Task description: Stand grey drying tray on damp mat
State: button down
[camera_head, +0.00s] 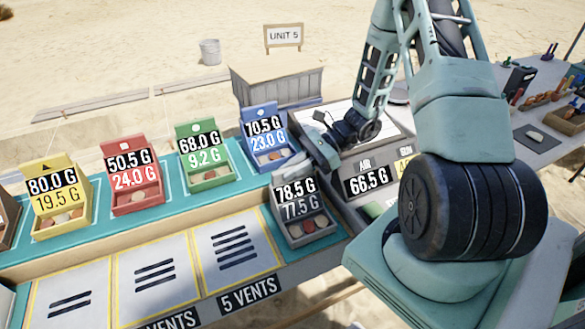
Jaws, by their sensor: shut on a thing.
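The grey tray (294,240) has a tall back with the labels 78.5 G and 77.5 G and holds a few small pieces, one of them red. It is upright over the teal surface at the right end of the row. My gripper (319,164) is shut on the top of its back; the fingertips are partly hidden. I cannot tell whether the tray's base touches the surface. Grey mats with yellow borders and dark stripes lie along the front, such as the right one (259,268). I cannot tell which mat is the damp one.
Yellow (62,229), red (136,203), green (212,180) and blue (272,163) trays stand in a row behind the mats. A scale display (368,179) reads AIR 66.5 G. The striped mats in view are bare. Another table with tools stands at the right.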

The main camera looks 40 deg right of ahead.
jog(key=shift+f, duration=0.1)
jog(key=c, duration=1.4)
grip_release()
